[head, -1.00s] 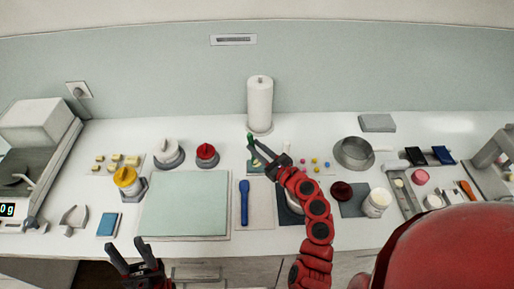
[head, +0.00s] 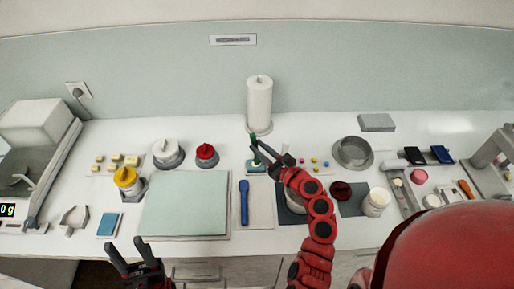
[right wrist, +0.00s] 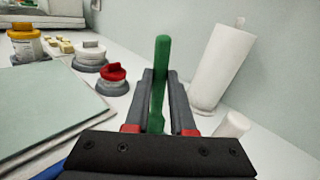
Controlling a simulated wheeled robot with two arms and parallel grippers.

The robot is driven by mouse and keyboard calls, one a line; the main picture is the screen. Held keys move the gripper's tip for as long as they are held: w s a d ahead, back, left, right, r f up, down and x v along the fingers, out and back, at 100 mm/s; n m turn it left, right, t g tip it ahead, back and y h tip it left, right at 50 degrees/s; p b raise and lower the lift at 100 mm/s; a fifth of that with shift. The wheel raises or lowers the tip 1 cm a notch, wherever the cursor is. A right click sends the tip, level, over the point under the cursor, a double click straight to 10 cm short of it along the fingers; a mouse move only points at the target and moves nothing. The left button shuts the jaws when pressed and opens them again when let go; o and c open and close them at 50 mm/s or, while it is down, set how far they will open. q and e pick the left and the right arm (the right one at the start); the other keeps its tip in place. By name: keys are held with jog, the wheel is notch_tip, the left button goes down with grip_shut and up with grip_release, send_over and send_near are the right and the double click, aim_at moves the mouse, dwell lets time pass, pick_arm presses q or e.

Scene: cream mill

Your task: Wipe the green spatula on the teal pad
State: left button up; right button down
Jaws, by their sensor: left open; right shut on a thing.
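The green spatula (head: 256,155) is held by my right gripper (head: 258,146), shut on it. In the right wrist view its green handle (right wrist: 161,70) stands nearly upright between the fingers; its lower end is hidden there. My left gripper (head: 125,245) is open and empty at the front edge of the counter.
A blue spatula (head: 244,203) lies on a beige mat, right of a large pale green board (head: 187,203). The paper towel roll (head: 259,103) stands behind my right gripper.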

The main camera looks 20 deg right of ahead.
jog(key=shift+p, duration=0.65)
dwell(2.8)
